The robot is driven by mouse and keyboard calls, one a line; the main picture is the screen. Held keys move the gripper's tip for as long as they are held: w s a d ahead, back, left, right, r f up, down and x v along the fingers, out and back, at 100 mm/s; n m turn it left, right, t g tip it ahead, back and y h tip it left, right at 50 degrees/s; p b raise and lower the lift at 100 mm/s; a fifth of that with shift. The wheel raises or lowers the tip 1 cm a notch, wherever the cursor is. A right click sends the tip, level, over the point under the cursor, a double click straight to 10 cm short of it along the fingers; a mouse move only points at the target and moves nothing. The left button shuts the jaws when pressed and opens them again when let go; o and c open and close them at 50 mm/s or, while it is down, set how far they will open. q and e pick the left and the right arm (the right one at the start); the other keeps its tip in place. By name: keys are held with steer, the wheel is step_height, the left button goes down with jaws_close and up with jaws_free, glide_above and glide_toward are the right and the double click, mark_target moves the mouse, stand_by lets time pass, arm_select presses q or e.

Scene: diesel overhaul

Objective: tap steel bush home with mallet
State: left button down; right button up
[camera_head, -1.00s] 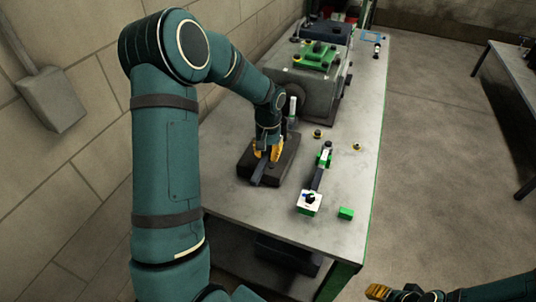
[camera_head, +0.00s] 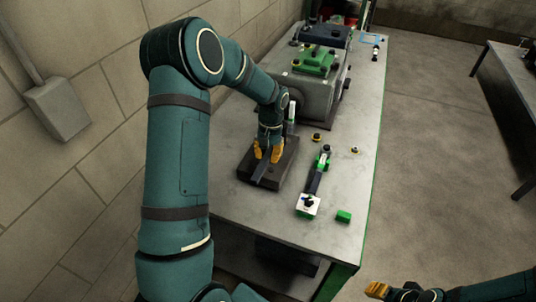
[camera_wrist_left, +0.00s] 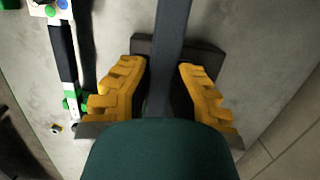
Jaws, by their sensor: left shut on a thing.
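My left gripper (camera_head: 267,153) points down over a dark block (camera_head: 243,167) on the bench. It is shut on a dark grey bar (camera_head: 259,179), which looks like the mallet's handle. In the left wrist view the bar (camera_wrist_left: 170,40) runs between the yellow fingers (camera_wrist_left: 163,85). The mallet's head cannot be made out. No part can be surely named as the steel bush; small round dark and brass-coloured pieces (camera_head: 316,137) (camera_head: 355,150) lie on the bench. My right gripper (camera_head: 377,290) is at the lower right, off the bench; its opening cannot be told.
A green-and-black tool-like fixture (camera_head: 316,180) with a white square end (camera_head: 308,206) lies right of the block. A small green block (camera_head: 343,216) is near the bench's right edge. A large grey housing (camera_head: 305,95) stands behind. A wall is close on the left.

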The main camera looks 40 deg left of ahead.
mark_target(267, 177)
arm_select(q)
step_height(267, 177, down, 7)
steer(key=b, duration=0.4)
steer(key=shift+r+b, duration=0.1)
steer(key=shift+b, duration=0.25)
steer(key=shift+r+p, duration=0.35)
steer(key=shift+r, duration=0.1)
steer(key=shift+s+r+p, duration=0.15)
steer(key=shift+r+p, duration=1.2)
steer(key=shift+r, duration=0.75)
steer(key=p, duration=0.1)
steer(key=r+g+p, duration=0.1)
steer(key=p, duration=0.1)
steer(key=shift+w+r, duration=0.25)
steer(key=shift+w, duration=0.05)
steer(key=shift+f, duration=0.1)
